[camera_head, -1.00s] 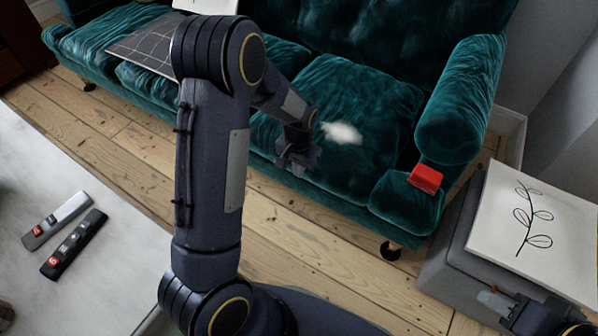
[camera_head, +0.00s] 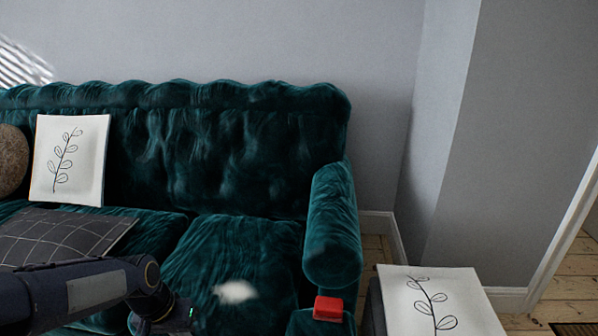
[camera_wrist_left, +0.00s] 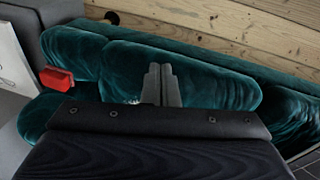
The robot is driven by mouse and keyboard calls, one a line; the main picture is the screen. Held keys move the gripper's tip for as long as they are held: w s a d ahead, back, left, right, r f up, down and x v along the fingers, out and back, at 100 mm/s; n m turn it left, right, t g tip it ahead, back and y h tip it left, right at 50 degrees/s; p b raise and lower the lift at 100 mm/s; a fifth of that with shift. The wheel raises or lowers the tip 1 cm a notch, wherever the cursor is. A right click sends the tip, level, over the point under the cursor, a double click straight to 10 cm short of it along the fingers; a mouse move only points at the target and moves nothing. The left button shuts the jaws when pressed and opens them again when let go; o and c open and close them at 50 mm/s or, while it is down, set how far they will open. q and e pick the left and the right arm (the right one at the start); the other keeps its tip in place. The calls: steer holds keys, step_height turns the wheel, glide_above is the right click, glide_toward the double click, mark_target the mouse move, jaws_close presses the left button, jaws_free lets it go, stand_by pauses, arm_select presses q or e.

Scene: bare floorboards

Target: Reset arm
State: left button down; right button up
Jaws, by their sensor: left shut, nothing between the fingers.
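My left arm comes in from the left in the head view, and its gripper (camera_head: 168,318) is at the bottom edge, in front of the sofa seat. In the left wrist view its two fingers (camera_wrist_left: 161,75) lie together, shut and empty, over the teal sofa (camera_wrist_left: 215,75). The sofa also fills the left and middle of the head view (camera_head: 235,165). My right gripper is not in view.
A red object (camera_head: 328,308) sits on the sofa's arm front. A white fluffy patch (camera_head: 235,292) lies on the seat. A leaf-print cushion (camera_head: 440,300) is at lower right; another (camera_head: 68,160) leans on the sofa back, near a dark checked cloth (camera_head: 65,235).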

arm_select(q)
steer(key=s+d+r+t+h, duration=0.1)
steer(key=s+r, duration=0.2)
steer(key=s, duration=0.3)
steer(key=s+d+r+n+t, duration=0.1)
steer(key=s+d+r+t, duration=0.15)
steer(key=s, duration=0.35)
steer(key=s+d+r+t+h, duration=0.1)
steer(key=s+r, duration=0.2)
steer(key=s, duration=0.3)
step_height(320, 180, up, 29)
steer(key=p, duration=2.9)
steer(key=shift+w+a, duration=0.15)
steer(key=shift+w, duration=0.05)
